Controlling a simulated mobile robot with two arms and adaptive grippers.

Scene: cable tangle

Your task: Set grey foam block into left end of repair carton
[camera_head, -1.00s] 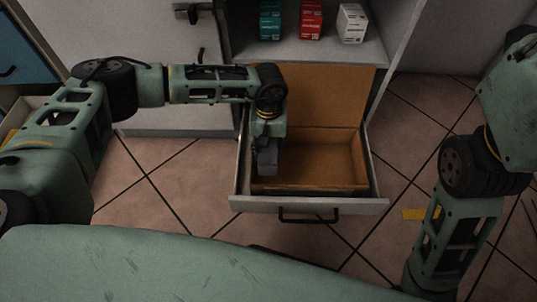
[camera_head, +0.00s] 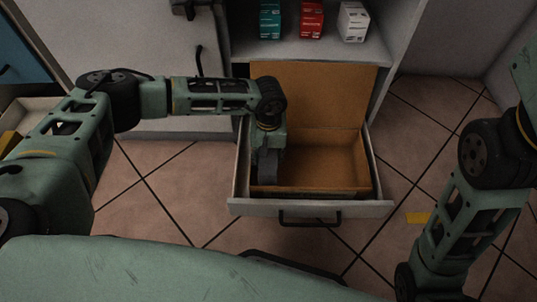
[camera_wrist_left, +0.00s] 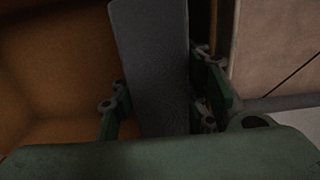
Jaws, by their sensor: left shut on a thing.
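The grey foam block (camera_wrist_left: 152,65) stands out long and dark in the left wrist view, between the fingers of my left gripper (camera_wrist_left: 160,92). In the head view the gripper (camera_head: 266,150) points down at the left end of the brown repair carton (camera_head: 335,158), and the lower part of the block (camera_head: 265,174) shows below it. The gripper is shut on the block. The carton's orange-brown inside (camera_wrist_left: 55,75) lies left of the block in the wrist view. Whether the block touches the carton floor cannot be told. My right gripper is out of view.
The carton sits in an open grey drawer (camera_head: 350,208) with a black handle, its flap (camera_head: 310,92) raised behind. A teal box (camera_head: 270,20), a red box (camera_head: 311,20) and a white box (camera_head: 352,22) stand on the shelf above. The carton's right part is empty.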

